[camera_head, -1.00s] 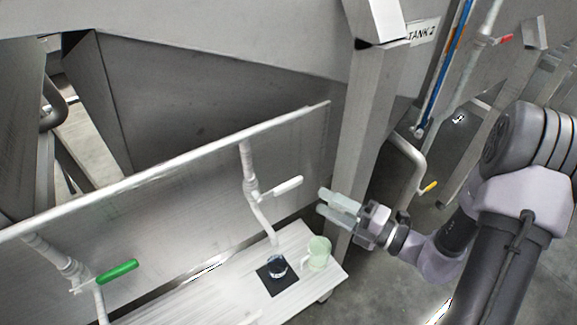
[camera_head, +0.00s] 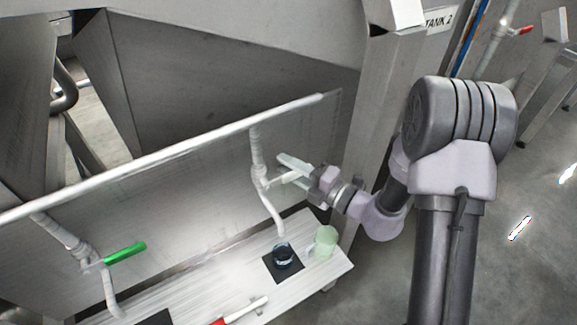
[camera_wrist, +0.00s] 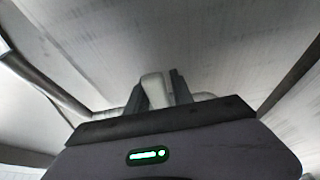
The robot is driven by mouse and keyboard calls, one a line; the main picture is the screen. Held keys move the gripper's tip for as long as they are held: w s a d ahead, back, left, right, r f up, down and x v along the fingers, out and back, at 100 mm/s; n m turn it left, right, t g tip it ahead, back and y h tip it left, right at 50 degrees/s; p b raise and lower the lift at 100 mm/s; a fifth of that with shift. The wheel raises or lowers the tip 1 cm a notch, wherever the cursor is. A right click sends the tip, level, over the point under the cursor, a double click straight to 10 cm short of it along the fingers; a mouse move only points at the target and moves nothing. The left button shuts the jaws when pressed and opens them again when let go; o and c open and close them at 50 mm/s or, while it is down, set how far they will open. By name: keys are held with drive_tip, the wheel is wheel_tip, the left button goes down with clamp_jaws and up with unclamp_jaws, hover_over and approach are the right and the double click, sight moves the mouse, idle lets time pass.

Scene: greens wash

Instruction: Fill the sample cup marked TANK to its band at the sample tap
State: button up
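A small dark cup (camera_head: 283,257) stands upright on a black mat (camera_head: 268,268) on the pale slatted shelf, beneath the spout of a white pipe tap (camera_head: 262,190). No marking or band on it can be read, and its fill level cannot be told. My gripper (camera_head: 288,174) is at this tap's white lever, fingers apart on either side of it. In the wrist view the pale lever (camera_wrist: 155,90) lies between the two dark fingers; firm contact cannot be made out.
A pale green cup (camera_head: 326,240) stands right of the mat. A red-and-white stick-like item (camera_head: 240,311) lies at the shelf front. Another tap with a green lever (camera_head: 124,253) is at left. A "TANK 2" label (camera_head: 440,19) is on the metal behind.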

clamp_jaws()
idle(1.1)
